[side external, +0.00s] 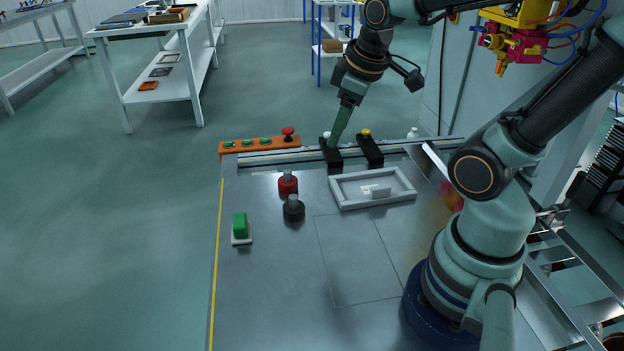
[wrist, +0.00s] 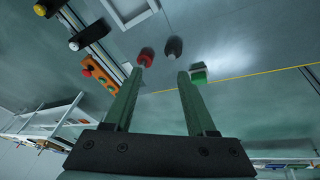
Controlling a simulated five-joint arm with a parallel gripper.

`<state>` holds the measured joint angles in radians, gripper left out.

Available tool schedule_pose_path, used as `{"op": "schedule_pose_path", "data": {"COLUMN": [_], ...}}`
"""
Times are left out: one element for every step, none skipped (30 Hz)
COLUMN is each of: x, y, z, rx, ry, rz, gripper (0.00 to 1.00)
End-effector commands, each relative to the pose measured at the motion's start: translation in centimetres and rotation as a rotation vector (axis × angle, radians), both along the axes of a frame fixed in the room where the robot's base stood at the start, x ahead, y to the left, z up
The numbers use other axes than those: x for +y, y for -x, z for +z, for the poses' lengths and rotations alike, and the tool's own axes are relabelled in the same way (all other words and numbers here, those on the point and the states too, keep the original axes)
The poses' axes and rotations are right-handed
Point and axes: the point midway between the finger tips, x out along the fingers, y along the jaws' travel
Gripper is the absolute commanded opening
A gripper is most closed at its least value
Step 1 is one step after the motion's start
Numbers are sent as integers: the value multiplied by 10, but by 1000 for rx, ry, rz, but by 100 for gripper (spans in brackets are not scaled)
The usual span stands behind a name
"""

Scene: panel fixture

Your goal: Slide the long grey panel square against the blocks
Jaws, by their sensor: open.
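A long grey strip (side external: 265,158) runs along the back edge of the bench in the side view. I cannot tell whether this strip or the pale grey rectangular frame (side external: 345,203) is the panel. Two black blocks stand at the back edge, the left block (side external: 331,157) with a white knob and the right block (side external: 370,152) with a yellow knob. My gripper (side external: 334,142) points down at the left block and partly overlaps it; contact cannot be told. In the wrist view its two green fingers (wrist: 163,68) are apart, with nothing held between them.
An orange button box (side external: 255,146) stands left of the blocks. A red knobbed piece (side external: 288,185), a black knobbed piece (side external: 293,210) and a green block (side external: 239,226) stand on the left of the bench. A white piece lies inside the frame. The front of the bench is clear.

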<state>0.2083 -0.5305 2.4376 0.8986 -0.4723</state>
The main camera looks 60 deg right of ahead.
Motion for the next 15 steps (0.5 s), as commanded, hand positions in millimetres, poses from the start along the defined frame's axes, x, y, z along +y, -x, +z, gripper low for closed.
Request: {"op": "schedule_pose_path", "data": {"x": [-18, -27, -39, -47, -56, -67, -75, -82, -90, -96, -101, -107, -111, -114, -117], "y": [2, 4, 7, 10, 12, 17, 20, 24, 28, 32, 35, 39, 42, 44, 47], "z": [-10, -15, -22, -27, -33, -40, -45, -50, -56, -60, -64, -68, -72, -74, -77], "rx": [54, 81, 117, 143, 167, 201, 222, 241, 266, 280, 293, 307, 316, 323, 330], "ry": [21, 34, 46, 54, 58, 61, 61, 61, 57, 54, 50, 45, 40, 37, 33], "rz": [44, 80, 128, 165, 203, 253, 289, 325, 371, 403, 432, 468, 491, 513, 535], "gripper": [56, 56, 56, 56, 56, 56, 56, 56, 56, 56, 56, 56, 56, 56, 56]}}
